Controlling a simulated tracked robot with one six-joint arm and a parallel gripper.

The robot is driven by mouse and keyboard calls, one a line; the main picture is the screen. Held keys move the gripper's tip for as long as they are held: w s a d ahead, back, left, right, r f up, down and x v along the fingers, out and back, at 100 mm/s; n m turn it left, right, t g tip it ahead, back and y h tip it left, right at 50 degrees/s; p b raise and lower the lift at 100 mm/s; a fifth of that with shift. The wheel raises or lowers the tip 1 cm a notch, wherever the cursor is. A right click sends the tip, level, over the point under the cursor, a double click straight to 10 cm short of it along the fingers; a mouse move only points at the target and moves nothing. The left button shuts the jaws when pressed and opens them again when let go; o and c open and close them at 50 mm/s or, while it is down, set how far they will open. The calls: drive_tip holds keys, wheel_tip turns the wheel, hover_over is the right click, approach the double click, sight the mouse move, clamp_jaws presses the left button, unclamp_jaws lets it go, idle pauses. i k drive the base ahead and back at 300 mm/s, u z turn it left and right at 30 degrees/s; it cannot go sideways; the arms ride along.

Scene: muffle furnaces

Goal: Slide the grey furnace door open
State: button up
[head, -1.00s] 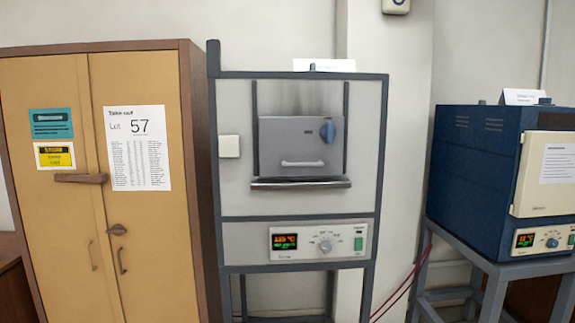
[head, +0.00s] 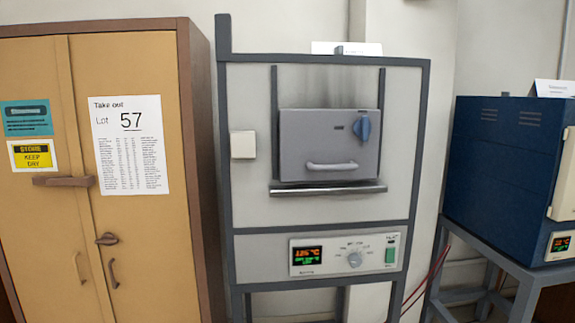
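The grey furnace door (head: 310,140) sits low between two dark vertical rails on the front of the grey furnace (head: 250,95). It appears closed. A light horizontal handle (head: 332,166) is on its lower part, and a blue knob (head: 362,129) is at its upper right. A metal ledge (head: 328,190) runs just under the door. My gripper is not in view.
A control panel (head: 345,253) with a lit display is below the door. A tan cabinet (head: 130,235) stands close at the left. A blue furnace (head: 500,170) on a metal stand is at the right, with red cables (head: 428,280) between the stands.

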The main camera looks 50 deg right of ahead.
sight(315, 145)
drive_tip(key=u, duration=0.05)
drive_tip(key=i, duration=0.85)
drive_tip(key=z, duration=0.1)
